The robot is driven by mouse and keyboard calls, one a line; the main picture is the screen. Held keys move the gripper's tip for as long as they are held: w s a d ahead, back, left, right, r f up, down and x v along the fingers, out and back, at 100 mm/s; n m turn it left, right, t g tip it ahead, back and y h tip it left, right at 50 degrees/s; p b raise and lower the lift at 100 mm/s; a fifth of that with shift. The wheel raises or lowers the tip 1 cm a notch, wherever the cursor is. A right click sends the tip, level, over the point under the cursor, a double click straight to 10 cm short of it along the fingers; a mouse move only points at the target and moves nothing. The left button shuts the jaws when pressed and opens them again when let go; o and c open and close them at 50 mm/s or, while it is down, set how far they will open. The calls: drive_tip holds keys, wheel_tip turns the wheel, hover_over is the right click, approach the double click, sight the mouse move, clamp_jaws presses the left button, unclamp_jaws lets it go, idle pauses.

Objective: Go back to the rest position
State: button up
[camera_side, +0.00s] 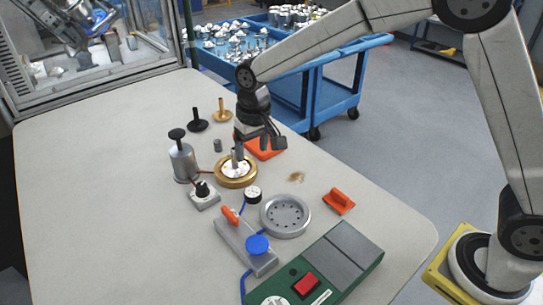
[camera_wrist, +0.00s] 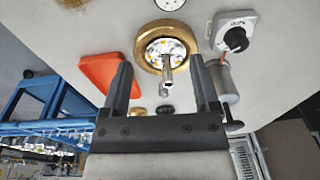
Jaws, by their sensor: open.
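My gripper (camera_side: 241,146) hangs above the work table; in the wrist view its two black fingers (camera_wrist: 161,65) are spread with nothing clamped between them. A brass ring (camera_side: 236,181) with a bright metal part inside sits on the table just below the gripper. A grey metal pin (camera_side: 236,157) stands up from that part, close to the gripper in the side view. In the wrist view the brass ring (camera_wrist: 142,53) and pin (camera_wrist: 166,76) lie beyond the fingers. I cannot tell the exact gap between fingers and pin.
An orange block (camera_side: 265,150) lies behind the ring. A grey cylinder with a black knob (camera_side: 184,162) and a small knob box (camera_side: 204,196) stand left. A round grey plate (camera_side: 286,214), a clamp fixture (camera_side: 245,245) and a green panel (camera_side: 270,290) lie in front. The table's left side is clear.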

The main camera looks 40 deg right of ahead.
drive_tip(key=shift+t, duration=0.8)
drive_tip(key=s+d+f, duration=0.1)
drive_tip(key=s+d, duration=0.3)
drive_tip(key=s, duration=0.2)
drive_tip(key=s+d+f, duration=0.1)
drive_tip(key=s+d, duration=0.4)
drive_tip(key=s, duration=0.2)
drive_tip(key=s+d+f, duration=0.1)
drive_tip(key=s+d, duration=0.3)
drive_tip(key=s, duration=0.2)
drive_tip(key=shift+s+d+f, duration=0.3)
drive_tip(key=shift+d+f, duration=0.05)
drive_tip(key=shift+d, duration=0.05)
